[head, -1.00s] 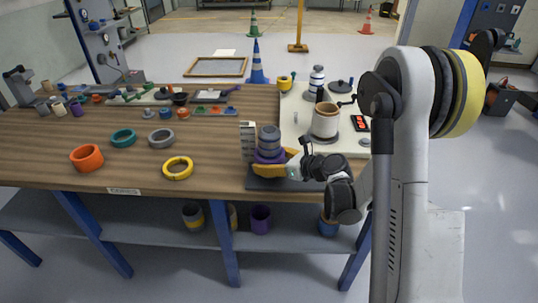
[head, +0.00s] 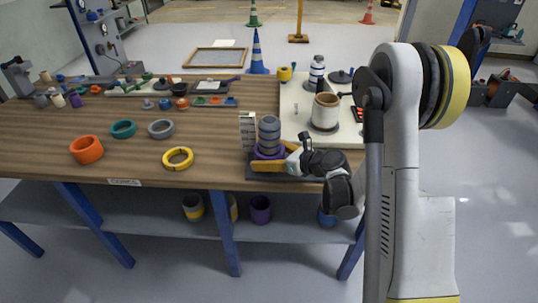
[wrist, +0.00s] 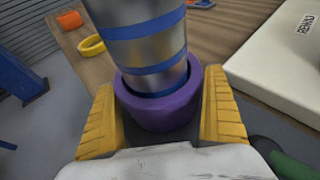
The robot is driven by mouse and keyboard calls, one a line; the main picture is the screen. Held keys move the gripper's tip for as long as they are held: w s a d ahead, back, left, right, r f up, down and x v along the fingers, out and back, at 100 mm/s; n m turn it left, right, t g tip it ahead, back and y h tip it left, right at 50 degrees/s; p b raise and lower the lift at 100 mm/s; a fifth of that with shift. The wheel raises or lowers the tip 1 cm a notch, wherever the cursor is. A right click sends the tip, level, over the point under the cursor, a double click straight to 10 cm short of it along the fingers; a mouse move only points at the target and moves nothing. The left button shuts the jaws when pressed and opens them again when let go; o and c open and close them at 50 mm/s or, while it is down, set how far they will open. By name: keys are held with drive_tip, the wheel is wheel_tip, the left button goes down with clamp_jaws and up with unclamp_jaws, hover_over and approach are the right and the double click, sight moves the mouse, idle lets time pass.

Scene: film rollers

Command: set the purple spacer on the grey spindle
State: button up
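The purple spacer (head: 262,153) sits low around the grey spindle (head: 269,131), close to its dark base plate (head: 252,174). In the wrist view the purple spacer (wrist: 158,112) rings the blue-banded spindle (wrist: 148,45), which stands up through its hole. My gripper (head: 282,157) is low over the plate, with one yellow finger on each side of the spacer. In the wrist view my gripper (wrist: 160,105) looks open, with dark narrow gaps beside the spacer's lower part. Contact near the fingertips is hard to tell. The spacer's underside is hidden.
A light slotted block (head: 247,131) stands just left. Orange (head: 87,149), yellow (head: 178,158), teal and grey rings lie left, with free wood between them.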

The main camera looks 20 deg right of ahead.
drive_tip(key=v, duration=1.2)
drive_tip(key=shift+s+a+r+n, duration=0.1)
drive_tip(key=shift+a+r+n, duration=0.05)
drive_tip(key=shift+a+n, duration=0.15)
drive_tip(key=s+a+r+n+g+h, duration=0.3)
drive_tip(key=s+a+r+n, duration=0.3)
drive_tip(key=n, duration=0.6)
drive_tip(key=s+r+n+h, duration=0.1)
drive_tip(key=s+n+h, duration=0.1)
drive_tip(key=s+n, duration=0.5)
drive_tip(key=s+r+n+g+h, duration=0.1)
drive_tip(key=s+r+n+h, duration=0.1)
drive_tip(key=s+n, duration=0.5)
drive_tip(key=n, duration=0.2)
drive_tip(key=shift+s+d+n+h, duration=0.25)
drive_tip(key=shift+n+h, duration=0.05)
